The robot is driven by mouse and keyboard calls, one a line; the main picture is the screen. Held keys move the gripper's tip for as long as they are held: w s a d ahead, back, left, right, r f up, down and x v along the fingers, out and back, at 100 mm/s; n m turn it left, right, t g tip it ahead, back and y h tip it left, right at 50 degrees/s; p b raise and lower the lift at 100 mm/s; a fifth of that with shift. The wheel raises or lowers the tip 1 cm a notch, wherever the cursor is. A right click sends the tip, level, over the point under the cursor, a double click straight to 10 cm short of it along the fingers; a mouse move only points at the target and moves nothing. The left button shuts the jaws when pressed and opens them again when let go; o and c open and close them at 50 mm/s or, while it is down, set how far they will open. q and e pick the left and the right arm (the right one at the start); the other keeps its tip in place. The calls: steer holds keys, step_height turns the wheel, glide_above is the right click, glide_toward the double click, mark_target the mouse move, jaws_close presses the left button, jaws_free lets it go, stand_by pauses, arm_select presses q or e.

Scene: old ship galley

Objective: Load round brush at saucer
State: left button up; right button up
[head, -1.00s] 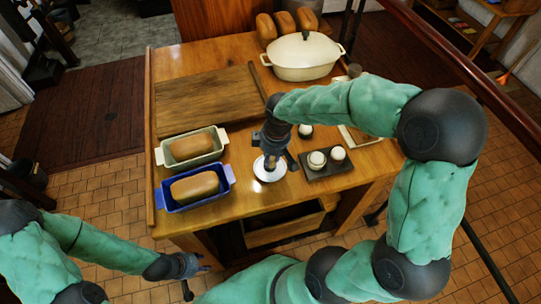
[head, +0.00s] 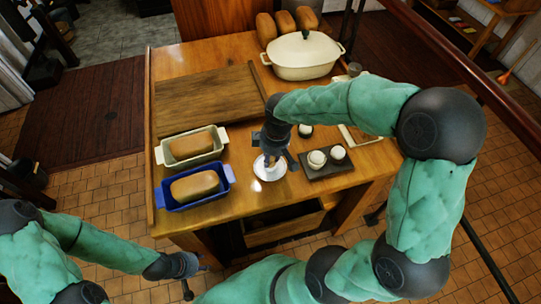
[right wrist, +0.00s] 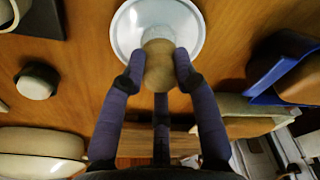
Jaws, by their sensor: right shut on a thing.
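A white saucer (head: 261,176) stands near the front edge of the wooden table, and its rim shows in the right wrist view (right wrist: 192,52). My right gripper (head: 271,160) is directly over it, pointing down. In the right wrist view its fingertips (right wrist: 157,70) are shut on the round brush (right wrist: 158,66), of which a pale wooden, rounded part shows. My left gripper (head: 198,280) is open and empty, low in front of the table.
A dark tray (head: 332,172) with two white-topped pots is right of the saucer. A blue loaf pan (head: 166,201) and a cream pan (head: 161,154) are left. A cutting board (head: 200,100) and a lidded cream pot (head: 302,60) stand behind. Bare table surrounds the saucer.

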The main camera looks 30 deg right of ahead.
stand_by(0.5)
steer(key=shift+r+p, duration=2.95)
steer(key=shift+r, duration=0.55)
